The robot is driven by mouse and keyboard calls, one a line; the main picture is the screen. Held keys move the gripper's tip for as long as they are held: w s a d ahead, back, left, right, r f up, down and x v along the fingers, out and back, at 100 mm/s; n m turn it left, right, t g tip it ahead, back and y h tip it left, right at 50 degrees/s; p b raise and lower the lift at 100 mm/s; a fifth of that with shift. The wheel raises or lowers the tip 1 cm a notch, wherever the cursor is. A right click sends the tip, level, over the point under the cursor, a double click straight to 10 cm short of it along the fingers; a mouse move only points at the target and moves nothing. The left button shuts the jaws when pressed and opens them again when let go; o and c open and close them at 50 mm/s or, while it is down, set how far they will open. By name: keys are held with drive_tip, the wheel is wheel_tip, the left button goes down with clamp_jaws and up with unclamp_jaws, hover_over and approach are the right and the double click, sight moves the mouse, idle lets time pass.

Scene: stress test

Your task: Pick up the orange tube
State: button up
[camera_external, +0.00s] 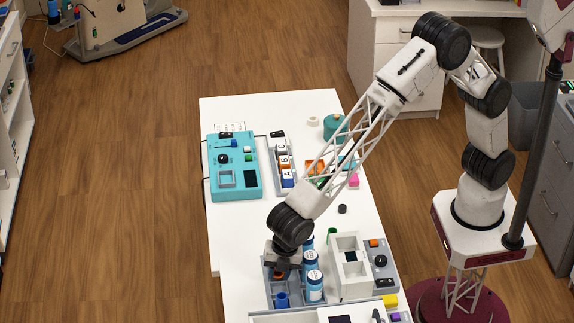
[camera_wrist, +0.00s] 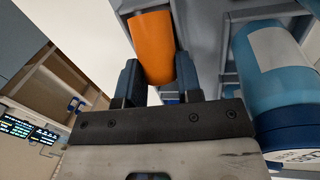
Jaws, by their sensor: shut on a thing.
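The orange tube (camera_wrist: 152,40) is between the two dark fingers of my gripper (camera_wrist: 158,76) in the wrist view. The fingers are shut on its sides, and its far end points away from the palm. In the external view my gripper (camera_external: 285,264) is low over the grey rack (camera_external: 267,291) at the near end of the white table. The gripper mostly hides the tube there. I cannot tell whether the tube's lower end is still inside the rack.
Blue bottles with white labels (camera_external: 313,283) stand close to the right of my gripper; one is large in the wrist view (camera_wrist: 268,75). A blue tube (camera_external: 282,300) is in the rack. A white box (camera_external: 349,268) stands further right. The table's left middle (camera_external: 232,235) is clear.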

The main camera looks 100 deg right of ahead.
sight(278, 276)
drive_tip(key=shift+c, duration=0.5)
wheel_tip(278, 276, up, 10)
idle(0.5)
idle(0.5)
